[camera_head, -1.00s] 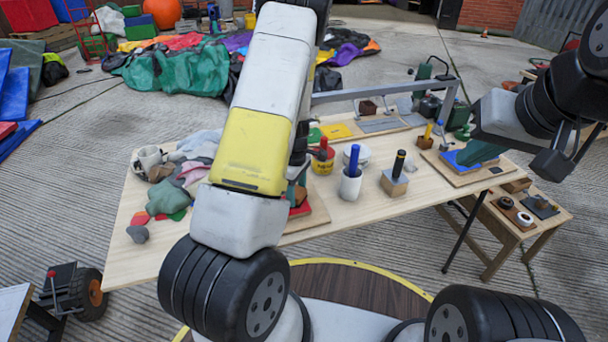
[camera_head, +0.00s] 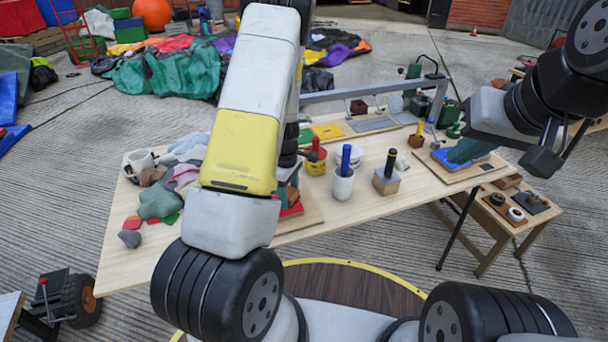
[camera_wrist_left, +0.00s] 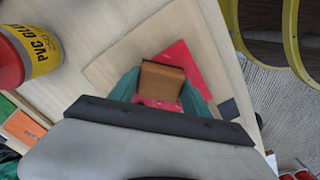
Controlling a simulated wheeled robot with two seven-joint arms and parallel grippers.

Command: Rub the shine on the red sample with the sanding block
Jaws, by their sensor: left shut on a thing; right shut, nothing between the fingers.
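The red sample (camera_wrist_left: 181,62) lies on a pale wooden board (camera_wrist_left: 112,60) on the table, and its edge also shows in the head view (camera_head: 292,211). My left gripper (camera_wrist_left: 160,92) has green fingers shut on the sanding block (camera_wrist_left: 163,78), a brown block with a darker edge. The block is over the red sample and hides part of it; I cannot tell whether they touch. In the head view my left arm covers much of this spot. My right gripper (camera_head: 468,150) is shut and empty, above or beside a blue sample (camera_head: 446,161) on another board.
A red and yellow PVC glue tin (camera_wrist_left: 28,55) stands beside the board. A white cup with a blue-handled tool (camera_head: 344,182) and a wooden block with a black handle (camera_head: 386,182) stand mid-table. Rags and stones (camera_head: 158,200) lie left. The table's front edge is close.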

